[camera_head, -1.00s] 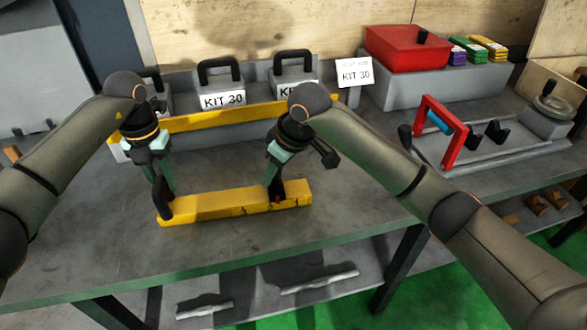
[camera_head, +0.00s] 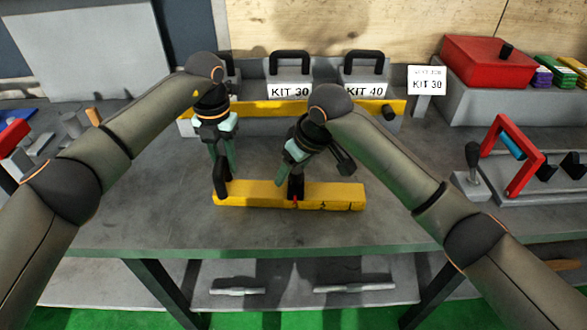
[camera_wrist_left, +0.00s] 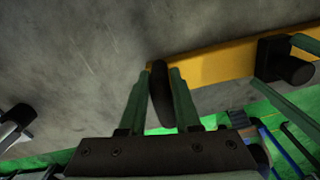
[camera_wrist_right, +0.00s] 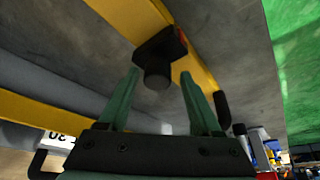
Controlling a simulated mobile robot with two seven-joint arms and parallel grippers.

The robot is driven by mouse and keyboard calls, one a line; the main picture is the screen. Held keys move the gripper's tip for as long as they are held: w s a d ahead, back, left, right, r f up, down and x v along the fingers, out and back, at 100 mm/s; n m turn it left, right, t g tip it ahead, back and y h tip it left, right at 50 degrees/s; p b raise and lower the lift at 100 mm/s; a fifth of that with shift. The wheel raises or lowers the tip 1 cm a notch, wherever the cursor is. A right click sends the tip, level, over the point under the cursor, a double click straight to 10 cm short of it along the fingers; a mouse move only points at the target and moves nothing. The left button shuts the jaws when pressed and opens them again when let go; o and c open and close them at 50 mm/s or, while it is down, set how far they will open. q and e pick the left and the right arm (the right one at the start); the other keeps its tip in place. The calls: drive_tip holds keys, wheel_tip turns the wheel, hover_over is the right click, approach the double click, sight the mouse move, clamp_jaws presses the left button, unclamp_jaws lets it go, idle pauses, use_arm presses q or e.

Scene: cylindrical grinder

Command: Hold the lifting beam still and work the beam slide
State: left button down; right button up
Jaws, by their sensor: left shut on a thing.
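The yellow lifting beam (camera_head: 250,192) lies level on the grey table; it also shows in the left wrist view (camera_wrist_left: 215,66). My left gripper (camera_head: 222,190) is shut on the upright black handle (camera_wrist_left: 161,95) at the beam's left end. The beam slide (camera_head: 296,186), a black block with a red pointer and a round knob, sits near the beam's middle. Its knob shows in the right wrist view (camera_wrist_right: 157,76). My right gripper (camera_head: 287,178) is open, its fingers on either side of the knob with gaps. Tick marks show on the beam right of the slide.
Behind are weights marked KIT 30 (camera_head: 289,91) and KIT 40 (camera_head: 364,91), with a yellow bar (camera_head: 370,108) before them. A sign (camera_head: 427,82) reads KIT 30. A red-framed fixture (camera_head: 515,160) stands right. The table front is clear.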

drive_tip(key=shift+d, duration=0.15)
drive_tip(key=shift+r, duration=0.3)
use_arm(q)
drive_tip(key=shift+a, duration=0.1)
use_arm(e)
drive_tip(key=v, duration=1.1)
drive_tip(key=shift+r, duration=0.15)
drive_tip(key=shift+s+d, duration=0.1)
use_arm(q)
drive_tip(key=c, duration=0.5)
unclamp_jaws()
drive_tip(key=shift+c, duration=0.2)
wheel_tip(320, 180, up, 12)
drive_tip(key=shift+r, duration=0.1)
